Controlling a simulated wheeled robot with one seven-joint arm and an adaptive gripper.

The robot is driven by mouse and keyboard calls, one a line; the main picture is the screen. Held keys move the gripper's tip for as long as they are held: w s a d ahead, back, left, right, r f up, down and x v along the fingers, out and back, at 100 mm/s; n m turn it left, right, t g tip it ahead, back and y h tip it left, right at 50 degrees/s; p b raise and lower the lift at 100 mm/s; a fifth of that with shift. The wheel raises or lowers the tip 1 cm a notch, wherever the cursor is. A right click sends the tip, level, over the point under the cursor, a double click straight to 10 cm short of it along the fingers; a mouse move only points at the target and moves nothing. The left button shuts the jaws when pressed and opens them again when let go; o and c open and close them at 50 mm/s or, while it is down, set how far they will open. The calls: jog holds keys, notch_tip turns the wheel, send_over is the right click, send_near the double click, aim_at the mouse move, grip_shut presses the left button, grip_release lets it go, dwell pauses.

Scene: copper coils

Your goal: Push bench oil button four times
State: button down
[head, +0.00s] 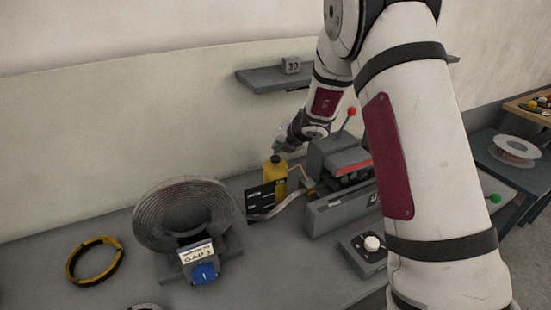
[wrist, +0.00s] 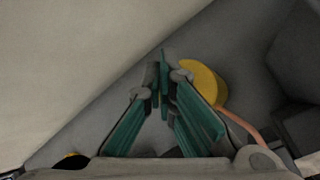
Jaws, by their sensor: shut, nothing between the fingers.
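The yellow oil bottle (head: 274,181) with a dark top (head: 275,159) stands upright at the back of the bench, near the wall. In the wrist view its yellow body (wrist: 203,80) shows just right of the fingertips, partly covered by a finger. My gripper (head: 281,148) is just above the bottle's top in the head view. In the wrist view my gripper (wrist: 163,68) is shut and empty, its teal fingers meeting at the tips. I cannot tell whether the fingertips touch the top. The button itself is too small or hidden to make out.
A grey machine with a red-knobbed lever (head: 351,112) stands right of the bottle. A dark card (head: 262,198) is in front of it. A shelf (head: 270,80) is above.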

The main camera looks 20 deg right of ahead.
aim_at(278, 157)
jog(key=shift+f, duration=0.15)
jog(key=shift+f, duration=0.3)
jog(key=shift+f+b, duration=0.7)
jog(key=shift+f, duration=0.25)
dwell(1.1)
jog(key=shift+r, duration=0.1)
jog(key=shift+r+p, duration=0.55)
jog(key=shift+r, duration=0.7)
jog(key=shift+r, duration=0.15)
jog(key=shift+r+p, duration=1.1)
jog(key=shift+r, duration=1.3)
